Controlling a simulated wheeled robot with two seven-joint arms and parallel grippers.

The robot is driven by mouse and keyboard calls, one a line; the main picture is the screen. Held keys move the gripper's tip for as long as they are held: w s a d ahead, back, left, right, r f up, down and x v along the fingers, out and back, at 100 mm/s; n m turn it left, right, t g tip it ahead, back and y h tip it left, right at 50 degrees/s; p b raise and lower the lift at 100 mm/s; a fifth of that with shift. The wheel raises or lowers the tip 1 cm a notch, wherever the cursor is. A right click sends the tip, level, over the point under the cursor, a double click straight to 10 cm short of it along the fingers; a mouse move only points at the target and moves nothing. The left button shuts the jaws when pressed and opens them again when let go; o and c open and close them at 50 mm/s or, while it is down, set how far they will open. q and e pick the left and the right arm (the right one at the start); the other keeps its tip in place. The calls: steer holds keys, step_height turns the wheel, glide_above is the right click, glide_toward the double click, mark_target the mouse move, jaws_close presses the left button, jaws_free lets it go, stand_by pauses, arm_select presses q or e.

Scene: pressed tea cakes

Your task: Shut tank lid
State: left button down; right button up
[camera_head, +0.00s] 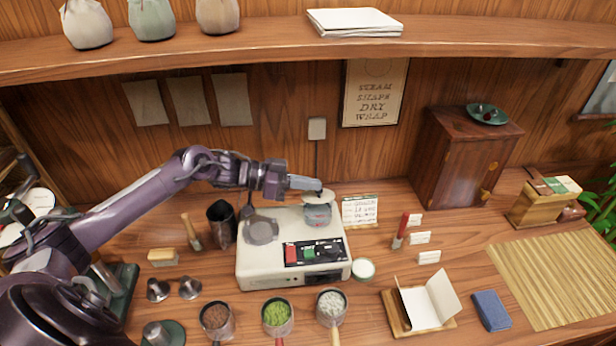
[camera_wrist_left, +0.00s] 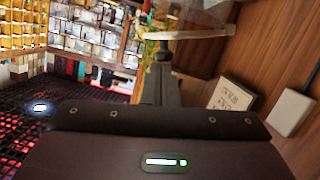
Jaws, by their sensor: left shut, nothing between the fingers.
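The white steam machine (camera_head: 262,270) stands on the bench with a red and a green control on its front panel. The small grey tank (camera_head: 318,216) sits on its back right part. The tank's pale lid (camera_head: 312,197) shows above the tank, raised and partly behind my fingers. A pale round rim, likely the lid (camera_wrist_left: 195,33), shows edge-on past my fingers in the left wrist view. My left gripper (camera_head: 319,189) is shut and empty, its tips at the lid. Whether they touch it I cannot tell. My right gripper is out of view.
A round grey plate (camera_head: 261,231) lies on the machine's left part. A dark pitcher (camera_head: 222,224) stands left of it and a written card (camera_head: 360,211) behind right. Cups with handles (camera_head: 277,315) stand in front. A wooden cabinet (camera_head: 462,160) stands at the right.

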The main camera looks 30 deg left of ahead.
arm_select(q)
steer(key=shift+s+d+f+m+t, duration=0.3)
steer(key=shift+s+d+f+m, duration=0.15)
steer(key=shift+s+f+m, duration=0.35)
steer(key=shift+d+f+p, duration=0.1)
steer(key=shift+f+p, duration=0.05)
steer(key=shift+p, duration=0.2)
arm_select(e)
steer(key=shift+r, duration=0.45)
